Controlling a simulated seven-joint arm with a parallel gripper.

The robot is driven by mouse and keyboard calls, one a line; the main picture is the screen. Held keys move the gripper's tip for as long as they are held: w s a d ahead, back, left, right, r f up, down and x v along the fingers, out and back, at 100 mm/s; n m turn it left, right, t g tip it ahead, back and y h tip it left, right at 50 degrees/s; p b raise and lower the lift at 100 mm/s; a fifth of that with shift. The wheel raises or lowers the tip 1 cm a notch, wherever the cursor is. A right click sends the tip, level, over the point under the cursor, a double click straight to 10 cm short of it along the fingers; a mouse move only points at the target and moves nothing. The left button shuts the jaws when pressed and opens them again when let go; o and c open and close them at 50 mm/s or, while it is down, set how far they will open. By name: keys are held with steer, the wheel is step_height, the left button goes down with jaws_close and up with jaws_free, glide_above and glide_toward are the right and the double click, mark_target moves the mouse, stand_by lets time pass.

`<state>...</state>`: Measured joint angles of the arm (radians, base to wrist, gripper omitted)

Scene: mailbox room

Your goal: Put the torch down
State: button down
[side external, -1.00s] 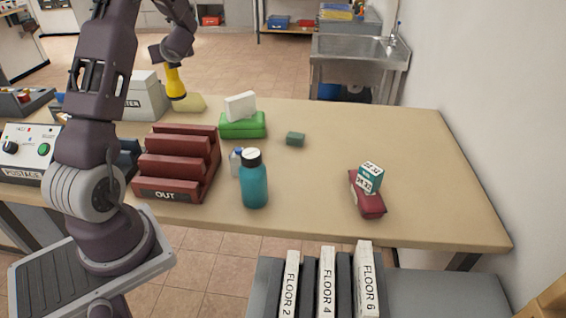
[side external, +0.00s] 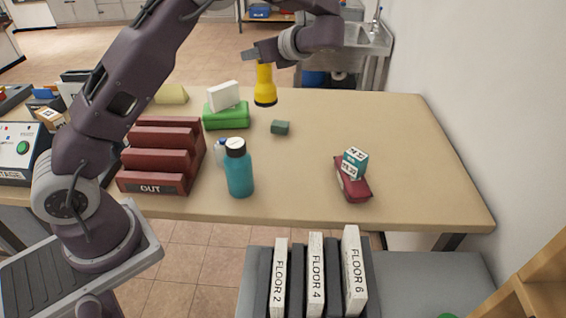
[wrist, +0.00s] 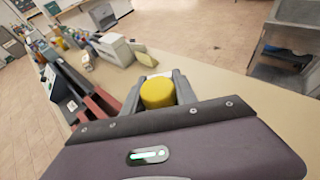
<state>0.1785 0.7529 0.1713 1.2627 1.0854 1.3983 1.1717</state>
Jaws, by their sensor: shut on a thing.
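The torch (side external: 264,84) is yellow with a dark lower end. My gripper (side external: 263,61) is shut on its upper part and holds it upright, dark end down, over the back of the table (side external: 410,160). In the side view its lower end appears just right of the green box; I cannot tell its exact height above the table. In the wrist view the round yellow end of the torch (wrist: 158,92) sits between the fingers of my gripper (wrist: 160,88). The torch's lower part is hidden there.
A green box (side external: 226,116) with a white block on it and a small dark green block (side external: 280,128) are near the torch. A teal bottle (side external: 238,170), a red tray (side external: 160,160) marked OUT and a dark red item (side external: 352,182) under a small box stand nearer. The table's right side is mostly clear.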

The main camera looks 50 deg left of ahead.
mark_target(265, 68)
steer(key=d, duration=0.5)
steer(key=s+d+f, duration=0.1)
steer(key=d, duration=0.2)
steer(key=shift+d, duration=0.15)
step_height(265, 68, down, 15)
steer(key=shift+a, duration=0.2)
steer(key=c, duration=1)
jaws_free()
steer(key=shift+o, duration=0.2)
